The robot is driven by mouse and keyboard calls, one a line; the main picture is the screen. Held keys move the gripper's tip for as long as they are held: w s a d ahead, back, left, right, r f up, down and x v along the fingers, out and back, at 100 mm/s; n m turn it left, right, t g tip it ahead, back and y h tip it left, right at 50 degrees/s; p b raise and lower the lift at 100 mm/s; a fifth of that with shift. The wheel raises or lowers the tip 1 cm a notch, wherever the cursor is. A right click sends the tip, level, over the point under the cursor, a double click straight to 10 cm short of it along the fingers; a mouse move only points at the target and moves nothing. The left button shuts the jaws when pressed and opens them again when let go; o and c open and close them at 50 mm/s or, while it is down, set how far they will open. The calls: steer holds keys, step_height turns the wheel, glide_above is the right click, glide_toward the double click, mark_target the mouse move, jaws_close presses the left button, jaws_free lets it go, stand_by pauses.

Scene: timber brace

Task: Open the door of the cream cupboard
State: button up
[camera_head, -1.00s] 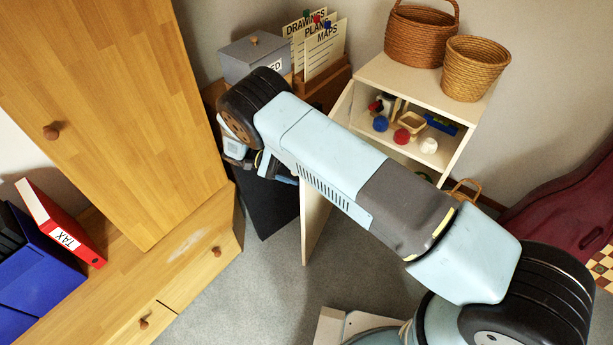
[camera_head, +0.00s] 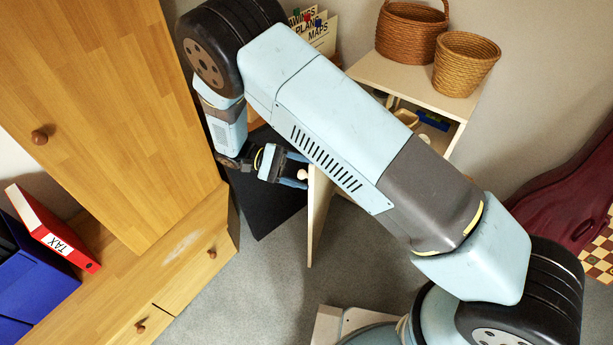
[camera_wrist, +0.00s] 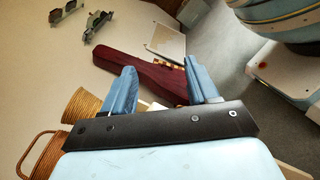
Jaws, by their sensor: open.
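The cream cupboard (camera_head: 412,78) stands at the back, partly hidden behind my arm. Its door (camera_head: 319,212) stands ajar, swung out toward the front, and shows as a narrow upright panel below my forearm. A small pale knob (camera_head: 303,174) is on the door's left face. My gripper (camera_head: 295,171) is open at this knob, its blue fingers pointing right toward the door. I cannot tell whether the fingers touch the knob. In the wrist view my gripper (camera_wrist: 163,86) shows two spread blue fingers with nothing clearly held between them.
Two wicker baskets (camera_head: 411,32) (camera_head: 465,64) stand on the cupboard. A wooden wardrobe (camera_head: 110,110) with drawers is close on the left. A dark panel (camera_head: 262,190) stands behind my gripper. Grey floor (camera_head: 265,285) is clear in front.

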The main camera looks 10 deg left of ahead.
steer(key=shift+s+d+r, duration=0.4)
steer(key=shift+s+d, duration=0.15)
steer(key=shift+s, duration=0.1)
steer(key=shift+s+d+r, duration=0.35)
steer(key=shift+s+d, duration=0.15)
steer(key=shift+s, duration=0.15)
steer(key=shift+c, duration=0.3)
